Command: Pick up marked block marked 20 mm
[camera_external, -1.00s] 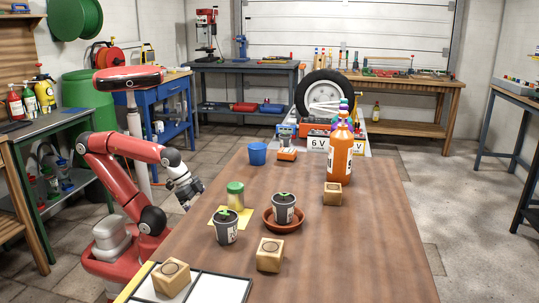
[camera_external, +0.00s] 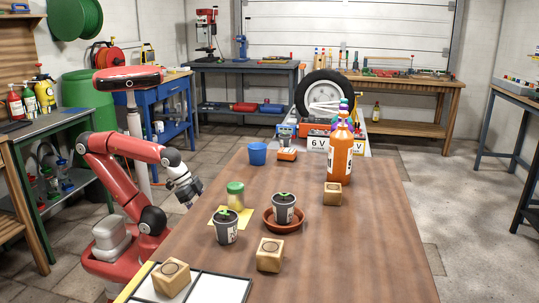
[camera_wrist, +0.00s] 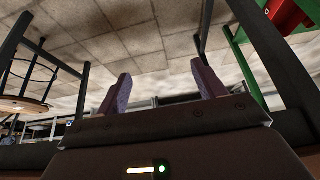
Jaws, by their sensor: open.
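Three wooden blocks with a round mark on top stand on the brown table. One block (camera_external: 269,255) is at the front middle, one block (camera_external: 171,279) stands on the white panelled tray (camera_external: 222,288) at the front left, and one block (camera_external: 332,194) is farther back, in front of the orange bottle. I cannot read which is marked 20 mm. My gripper (camera_external: 190,194) is beyond the table's left edge, apart from all blocks. In the wrist view my gripper (camera_wrist: 160,92) is open and empty, its two purple fingers apart; no block shows there.
A green-lidded jar (camera_external: 235,196) stands on a yellow sheet (camera_external: 219,215). Behind are a blue cup (camera_external: 257,154) and orange bottle (camera_external: 340,158). The table's right side is clear.

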